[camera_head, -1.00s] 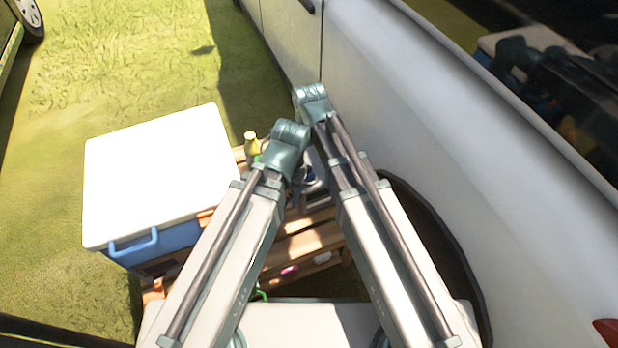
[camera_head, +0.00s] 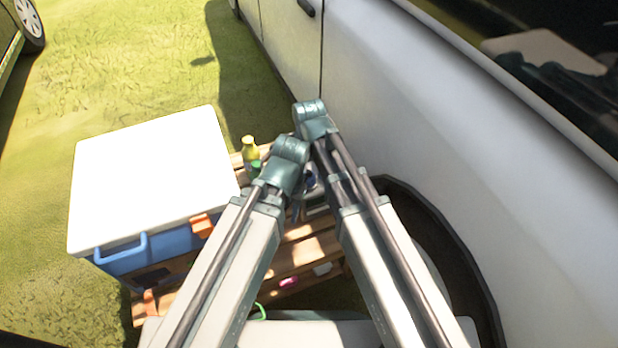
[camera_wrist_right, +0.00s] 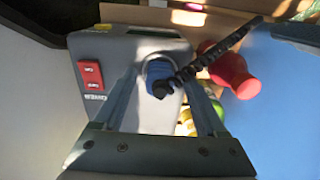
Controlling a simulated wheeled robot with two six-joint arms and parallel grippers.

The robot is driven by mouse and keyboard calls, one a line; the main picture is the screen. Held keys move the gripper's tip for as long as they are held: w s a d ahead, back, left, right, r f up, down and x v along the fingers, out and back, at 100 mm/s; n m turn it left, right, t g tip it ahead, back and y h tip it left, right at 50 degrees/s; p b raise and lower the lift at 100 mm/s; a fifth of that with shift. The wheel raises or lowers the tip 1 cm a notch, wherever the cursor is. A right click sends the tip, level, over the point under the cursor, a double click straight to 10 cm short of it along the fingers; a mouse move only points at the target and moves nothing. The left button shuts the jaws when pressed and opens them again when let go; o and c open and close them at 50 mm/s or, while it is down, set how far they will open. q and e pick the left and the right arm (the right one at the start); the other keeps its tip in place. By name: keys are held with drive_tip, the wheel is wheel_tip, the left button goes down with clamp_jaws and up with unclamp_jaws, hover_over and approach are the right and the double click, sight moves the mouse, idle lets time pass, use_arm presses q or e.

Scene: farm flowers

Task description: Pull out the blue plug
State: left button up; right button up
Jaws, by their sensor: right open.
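The blue plug (camera_wrist_right: 158,70) sits in the face of a grey power box (camera_wrist_right: 120,90), with a black coiled cable (camera_wrist_right: 205,62) running from it to the upper right. My right gripper (camera_wrist_right: 160,88) is open, with one finger on each side of the plug; I cannot tell whether either finger touches it. The box has a red switch pair (camera_wrist_right: 90,74) left of the plug. In the head view my arms largely cover the box and plug. My left arm shows there, but its gripper is hidden.
A blue cooler with a white lid (camera_head: 150,175) stands left of my arms, beside a wooden pallet (camera_head: 305,250). A yellow bottle (camera_head: 249,150) stands behind. A white car (camera_head: 440,110) closes off the right side. A red object (camera_wrist_right: 230,70) lies near the cable. Grass (camera_head: 120,60) is open at upper left.

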sight(309, 171)
idle(0.4)
clamp_jaws()
drive_tip(key=shift+r, duration=0.1)
idle(0.4)
drive_tip(key=shift+r+p, duration=2.95)
drive_tip(key=shift+p, duration=0.1)
drive_tip(key=shift+f, duration=0.1)
